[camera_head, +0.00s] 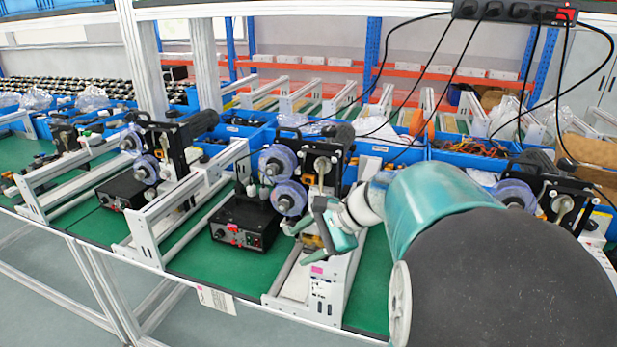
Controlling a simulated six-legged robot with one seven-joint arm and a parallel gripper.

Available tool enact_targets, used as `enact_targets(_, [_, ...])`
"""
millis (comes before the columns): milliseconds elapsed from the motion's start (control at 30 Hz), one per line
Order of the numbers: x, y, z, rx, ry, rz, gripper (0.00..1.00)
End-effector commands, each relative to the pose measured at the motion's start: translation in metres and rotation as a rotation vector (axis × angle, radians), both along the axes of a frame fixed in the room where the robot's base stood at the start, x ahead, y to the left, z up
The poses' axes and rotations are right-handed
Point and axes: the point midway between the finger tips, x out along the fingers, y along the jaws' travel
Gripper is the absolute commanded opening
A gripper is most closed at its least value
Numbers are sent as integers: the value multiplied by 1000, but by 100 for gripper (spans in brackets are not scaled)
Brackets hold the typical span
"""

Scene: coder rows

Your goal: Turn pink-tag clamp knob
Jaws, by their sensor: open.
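The middle coder machine (330,150) has blue-hubbed reels and a black body. A small pink tag (317,270) is on the white rail frame (325,297) below it. A round metal knob (322,166) shows on the machine's front. I cannot tell for certain that it is the clamp knob. My gripper (311,219), teal and pale, is open in front of the machine's lower part, above the rail frame and below the round knob. I see nothing between its fingers. Whether it touches the machine is unclear. My arm hides part of the machine's right side.
A black control box (243,222) stands left of my gripper, close by. A similar coder (175,140) stands further left, and another (550,185) is right, behind my arm. Blue bins (377,150) line the back. Black cables hang from a power strip (515,12). Green bench (372,290) shows between rails.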

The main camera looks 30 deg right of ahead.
Motion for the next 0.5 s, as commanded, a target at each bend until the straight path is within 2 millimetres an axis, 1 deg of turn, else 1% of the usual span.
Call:
enact_targets(33, [9,-20,1,99,-2,-74,56])
enact_targets(67, [14,-30,3,159,-7,-116,56])
enact_targets(167, [26,-75,6,349,-31,-257,56])
enact_targets(200, [29,-97,6,422,-45,-320,56])
enact_targets(233, [30,-116,4,477,-55,-370,56])
enact_targets(267, [30,-135,3,533,-67,-419,56])
enact_targets(300, [29,-161,1,605,-87,-483,56])
enact_targets(333, [27,-181,-1,660,-104,-529,56])
enact_targets(367, [24,-201,-3,713,-121,-573,56])
enact_targets(400, [19,-225,-6,777,-147,-625,56])
enact_targets(500, [4,-276,-12,909,-207,-727,56])
